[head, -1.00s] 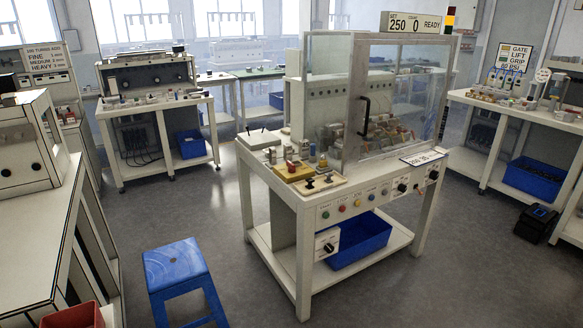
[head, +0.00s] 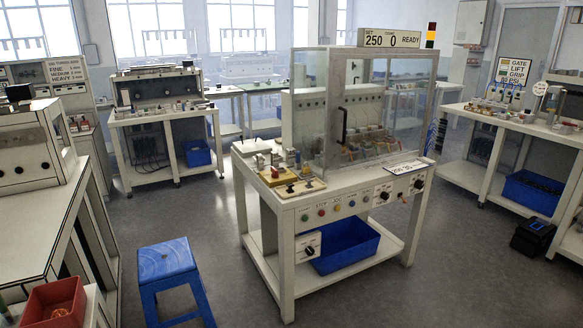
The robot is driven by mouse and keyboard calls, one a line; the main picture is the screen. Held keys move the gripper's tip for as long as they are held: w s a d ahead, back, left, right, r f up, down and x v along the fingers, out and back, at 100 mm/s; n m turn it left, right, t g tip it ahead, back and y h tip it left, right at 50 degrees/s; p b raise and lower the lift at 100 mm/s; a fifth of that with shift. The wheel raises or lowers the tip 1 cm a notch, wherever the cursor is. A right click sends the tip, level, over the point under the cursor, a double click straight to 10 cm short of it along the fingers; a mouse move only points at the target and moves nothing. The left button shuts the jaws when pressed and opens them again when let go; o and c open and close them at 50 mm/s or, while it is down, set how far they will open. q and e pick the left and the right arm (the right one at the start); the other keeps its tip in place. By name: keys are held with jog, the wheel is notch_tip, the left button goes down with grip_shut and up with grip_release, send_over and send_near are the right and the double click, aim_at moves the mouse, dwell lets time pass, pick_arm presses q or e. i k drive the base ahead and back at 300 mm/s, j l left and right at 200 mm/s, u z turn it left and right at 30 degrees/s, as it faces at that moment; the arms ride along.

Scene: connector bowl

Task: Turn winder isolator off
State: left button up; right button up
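The winder bench (head: 283,208) stands in the middle of the head view, with a clear-walled enclosure (head: 400,110) on top. A white box with a black rotary knob (head: 308,247) hangs below its front left edge; it may be the isolator, but its label is too small to read. More black knobs (head: 386,195) sit at the right of the front panel, beside several coloured buttons (head: 337,207). The sign (head: 391,39) above reads 250, 0 and READY. The knob positions are too small to tell. Neither of my grippers is in view.
A blue stool (head: 167,262) stands on the floor left of the winder bench. A blue bin (head: 345,245) sits on its lower shelf. A red bin (head: 50,305) is at the lower left. Other benches (head: 520,125) line both sides. The floor (head: 400,300) in front is clear.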

aim_at(274, 174)
jog(key=i+l, duration=0.35)
jog(key=i+l+u, duration=0.15)
jog(key=i+l, duration=0.15)
jog(key=i, duration=0.25)
